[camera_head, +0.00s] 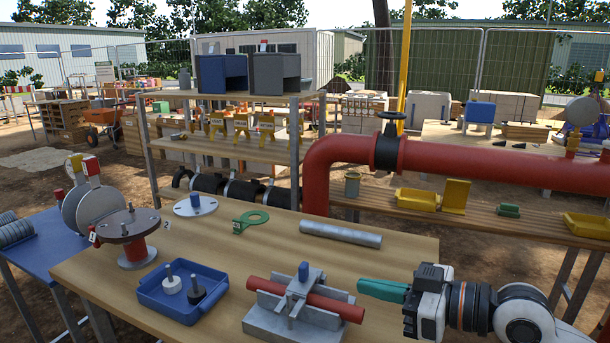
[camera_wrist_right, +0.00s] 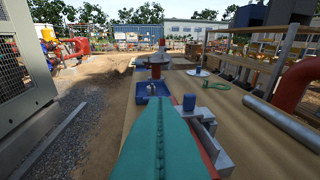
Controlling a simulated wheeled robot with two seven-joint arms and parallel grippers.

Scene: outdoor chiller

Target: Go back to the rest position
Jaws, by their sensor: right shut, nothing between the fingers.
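My right gripper (camera_head: 383,290) comes in from the right over the right end of the wooden table (camera_head: 110,285). Its green fingers are closed together and empty, pointing left. In the right wrist view the closed fingers (camera_wrist_right: 160,140) point along the table. They are close to the grey clamp stand (camera_head: 270,325), which carries a red pipe (camera_head: 335,305) and has a blue-topped post. In the wrist view the fingers hide part of this stand. My left gripper is not in either view.
A blue tray (camera_head: 165,313) holds two small pegged pieces. A red flanged stand (camera_head: 138,252), a white disc (camera_head: 195,206), a green ring tag (camera_head: 250,221) and a grey tube (camera_head: 340,234) are on the table. A large red pipe (camera_head: 480,162) runs behind on the right.

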